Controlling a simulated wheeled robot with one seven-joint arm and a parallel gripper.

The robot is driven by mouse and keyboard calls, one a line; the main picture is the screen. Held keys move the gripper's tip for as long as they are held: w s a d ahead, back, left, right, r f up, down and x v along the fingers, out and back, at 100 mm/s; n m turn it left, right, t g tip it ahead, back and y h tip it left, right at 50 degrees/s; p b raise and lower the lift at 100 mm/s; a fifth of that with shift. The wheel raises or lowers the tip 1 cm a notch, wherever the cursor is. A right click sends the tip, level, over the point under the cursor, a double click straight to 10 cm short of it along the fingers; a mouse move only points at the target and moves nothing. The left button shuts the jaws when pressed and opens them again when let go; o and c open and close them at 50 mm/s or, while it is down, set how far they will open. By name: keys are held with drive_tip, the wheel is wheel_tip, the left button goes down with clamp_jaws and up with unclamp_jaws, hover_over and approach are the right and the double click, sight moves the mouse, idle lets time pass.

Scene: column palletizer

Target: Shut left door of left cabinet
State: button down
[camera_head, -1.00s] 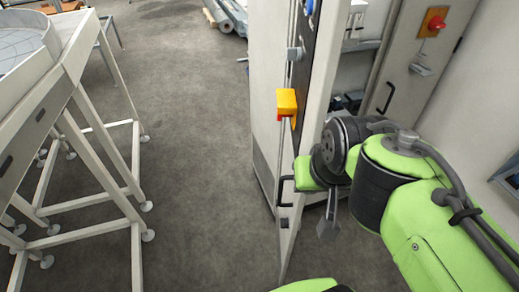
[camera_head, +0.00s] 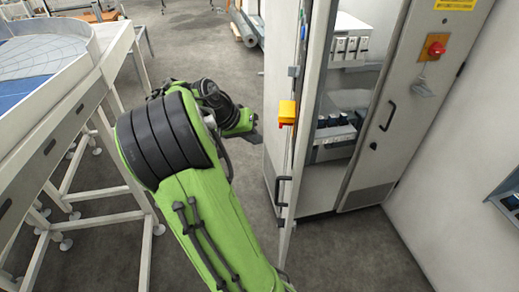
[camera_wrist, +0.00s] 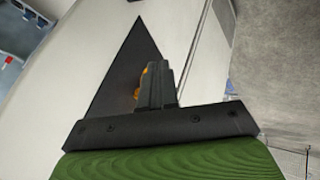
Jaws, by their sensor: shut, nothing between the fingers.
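The open cabinet door (camera_head: 282,145) stands swung out and shows almost edge-on in the head view. It carries a yellow-orange block (camera_head: 287,112) and a dark handle (camera_head: 283,190) along its edge. The cabinet (camera_head: 335,185) is open behind it. My gripper (camera_head: 256,137) is shut and empty on the left, outer side of the door, near its face. I cannot tell whether it touches. In the wrist view my gripper (camera_wrist: 157,85) is in front of pale panels with a dark triangular area. A small orange part beside the fingers is partly hidden.
The other door (camera_head: 410,80) bears a red knob (camera_head: 436,48) and a dark handle (camera_head: 388,115). A white-framed table (camera_head: 75,110) stands at the left, close to my arm. A wall closes off the right. Grey floor lies between the table and the cabinet.

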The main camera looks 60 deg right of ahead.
drive_tip(key=s+d+f+b, duration=0.2)
drive_tip(key=s+d+f, duration=0.4)
drive_tip(key=d+f, duration=0.1)
drive_tip(key=shift+s+d+f, duration=0.15)
drive_tip(key=shift+f, duration=0.4)
drive_tip(key=shift+s, duration=0.1)
